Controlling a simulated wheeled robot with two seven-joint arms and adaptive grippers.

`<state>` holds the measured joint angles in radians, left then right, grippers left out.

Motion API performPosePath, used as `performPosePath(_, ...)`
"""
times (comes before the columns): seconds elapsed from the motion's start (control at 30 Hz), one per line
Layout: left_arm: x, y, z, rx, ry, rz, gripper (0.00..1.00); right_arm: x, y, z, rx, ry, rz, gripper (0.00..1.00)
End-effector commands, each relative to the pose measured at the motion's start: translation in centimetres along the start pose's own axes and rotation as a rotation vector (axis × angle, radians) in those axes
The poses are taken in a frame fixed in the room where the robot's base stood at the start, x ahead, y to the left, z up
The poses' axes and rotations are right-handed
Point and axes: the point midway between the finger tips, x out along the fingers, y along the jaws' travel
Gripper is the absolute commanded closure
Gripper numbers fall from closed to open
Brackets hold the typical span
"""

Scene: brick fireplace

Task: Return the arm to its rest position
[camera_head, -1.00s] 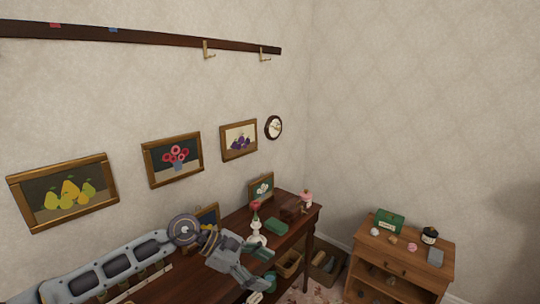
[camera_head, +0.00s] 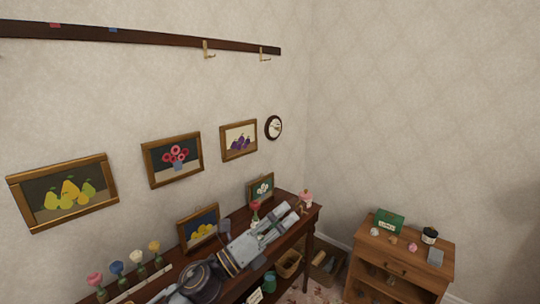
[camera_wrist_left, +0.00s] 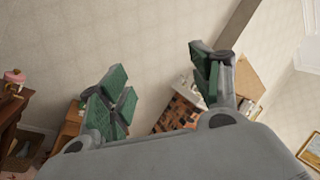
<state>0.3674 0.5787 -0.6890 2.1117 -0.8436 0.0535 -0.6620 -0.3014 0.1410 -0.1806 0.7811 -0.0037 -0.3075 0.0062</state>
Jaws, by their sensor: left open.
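My left arm comes in from the bottom left of the head view and reaches over the dark wooden side table (camera_head: 222,290). My left gripper (camera_head: 281,219) points toward the table's far right end and hides part of its top. In the left wrist view the two green-padded fingers (camera_wrist_left: 160,82) stand wide apart with nothing between them. My right gripper is in neither view.
A red flower in a vase (camera_head: 255,213), a pink-topped jar (camera_head: 306,198), a pears-and-dark-frame picture (camera_head: 198,228) and several small flowers (camera_head: 138,263) stand by the arm. A wooden cabinet (camera_head: 400,262) stands right. Wall hooks (camera_head: 207,50) hang above.

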Motion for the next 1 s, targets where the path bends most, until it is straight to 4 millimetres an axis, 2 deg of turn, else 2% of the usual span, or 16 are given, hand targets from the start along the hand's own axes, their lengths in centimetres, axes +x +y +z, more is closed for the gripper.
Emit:
performPosePath(0.27, -2.9, 3.3, 3.5, -0.351, -0.284, 0.148, 0.36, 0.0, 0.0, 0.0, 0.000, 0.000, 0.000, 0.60)
performPosePath(0.5, -7.3, 7.5, 5.0, -0.649, -0.524, 0.295, 0.36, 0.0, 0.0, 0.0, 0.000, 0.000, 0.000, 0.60)
performPosePath(0.77, -13.8, 12.4, 4.2, -0.959, -0.783, 0.473, 0.36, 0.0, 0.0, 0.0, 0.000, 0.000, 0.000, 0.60)
performPosePath(1.0, -20.9, 15.9, 1.2, -1.226, -1.023, 0.653, 0.36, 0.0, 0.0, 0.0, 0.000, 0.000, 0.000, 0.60)
